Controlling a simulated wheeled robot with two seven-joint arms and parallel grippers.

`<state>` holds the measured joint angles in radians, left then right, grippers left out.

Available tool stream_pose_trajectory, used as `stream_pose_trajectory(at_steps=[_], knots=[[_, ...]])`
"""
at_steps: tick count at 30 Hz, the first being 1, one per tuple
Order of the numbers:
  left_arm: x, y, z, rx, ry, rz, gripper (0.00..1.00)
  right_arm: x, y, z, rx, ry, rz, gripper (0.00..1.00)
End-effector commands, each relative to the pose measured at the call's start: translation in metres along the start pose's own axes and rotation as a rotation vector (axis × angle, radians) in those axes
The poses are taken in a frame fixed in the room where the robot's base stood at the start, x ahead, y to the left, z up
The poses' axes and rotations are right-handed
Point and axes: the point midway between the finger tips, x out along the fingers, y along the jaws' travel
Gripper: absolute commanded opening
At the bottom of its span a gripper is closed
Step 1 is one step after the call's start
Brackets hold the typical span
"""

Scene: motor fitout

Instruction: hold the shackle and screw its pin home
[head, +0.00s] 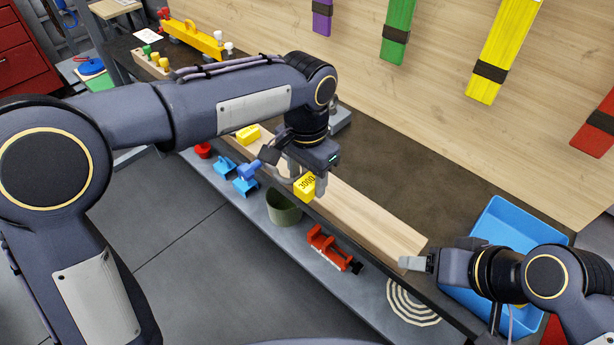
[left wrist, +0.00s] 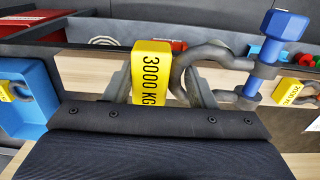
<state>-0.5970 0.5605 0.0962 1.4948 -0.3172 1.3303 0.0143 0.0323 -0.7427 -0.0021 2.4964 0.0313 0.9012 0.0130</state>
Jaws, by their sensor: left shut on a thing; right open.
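A grey shackle with a yellow block marked 3000 KG (head: 305,188) is held by my left gripper (head: 307,178) above the front edge of the bench. In the left wrist view the yellow block (left wrist: 152,72) sits between the fingers, and the grey bow (left wrist: 215,52) curves out to the right. A blue pin with a hex head (left wrist: 286,26) passes through the shackle's eye, its head standing well off the eye. The pin's head (head: 249,171) also shows in the head view. How far its thread is engaged cannot be told. My right gripper (head: 407,263) is open and empty, near the beam's right end.
A long wooden beam (head: 365,215) lies along the bench. Another yellow block (head: 248,133) is behind my left gripper. A blue tray (head: 515,225) stands near my right arm. A green bin (head: 284,206) and red clamp-like tool (head: 330,246) are on the lower shelf.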

Motion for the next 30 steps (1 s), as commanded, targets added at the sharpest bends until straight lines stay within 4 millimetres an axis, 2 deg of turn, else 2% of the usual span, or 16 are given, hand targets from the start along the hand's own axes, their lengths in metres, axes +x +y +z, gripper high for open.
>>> stream_pose_trajectory(at_steps=[30], knots=[[-0.003, -0.034, -0.036, -0.001, 0.002, -0.001, 0.23, -0.028, -0.013, -0.014, 0.000, 0.000, 0.000, 0.59]])
